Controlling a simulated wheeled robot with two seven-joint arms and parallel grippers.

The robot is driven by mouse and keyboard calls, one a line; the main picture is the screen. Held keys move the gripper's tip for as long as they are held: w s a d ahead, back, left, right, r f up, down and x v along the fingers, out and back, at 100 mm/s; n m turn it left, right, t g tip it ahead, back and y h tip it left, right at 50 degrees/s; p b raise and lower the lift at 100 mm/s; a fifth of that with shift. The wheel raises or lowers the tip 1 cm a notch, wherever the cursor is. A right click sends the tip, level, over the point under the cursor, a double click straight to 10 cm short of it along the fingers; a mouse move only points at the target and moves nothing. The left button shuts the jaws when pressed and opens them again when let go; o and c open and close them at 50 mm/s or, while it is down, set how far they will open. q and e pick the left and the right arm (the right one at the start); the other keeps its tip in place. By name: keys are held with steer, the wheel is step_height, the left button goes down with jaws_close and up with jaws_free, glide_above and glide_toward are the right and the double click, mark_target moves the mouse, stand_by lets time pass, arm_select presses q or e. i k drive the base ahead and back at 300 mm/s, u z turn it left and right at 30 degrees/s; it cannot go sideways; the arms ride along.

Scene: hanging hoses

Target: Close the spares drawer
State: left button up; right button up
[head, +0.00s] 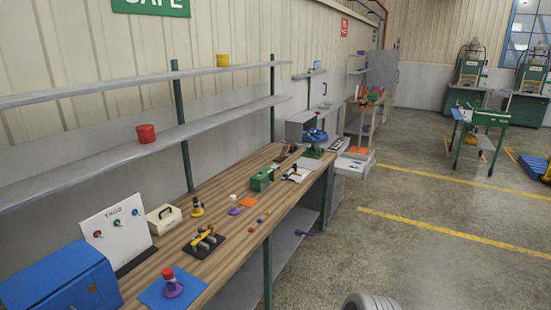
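A pale grey drawer (352,167) stands pulled out past the far right end of the wooden workbench, by the aisle. An orange thing and some pale items show at its open top. Small and far off, it does not let me read a label, so I cannot tell if it is the spares drawer. Neither of my grippers shows in the head view.
The workbench (222,231) runs along the left wall, holding a blue box (60,283), a tag board (117,231) and a green vise (314,140). Shelves hang above. The concrete floor (430,235) right of the bench is mostly clear, with yellow lines.

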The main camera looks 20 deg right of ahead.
mark_target(342, 164)
steer(key=z, duration=1.05)
steer(key=i, duration=1.4)
steer(key=z, duration=0.9)
steer(key=i, duration=2)
steer(key=u, duration=0.6)
steer(key=i, duration=2.5)
steer(key=u, duration=1.1)
steer(key=i, duration=0.6)
steer(key=u, duration=0.4)
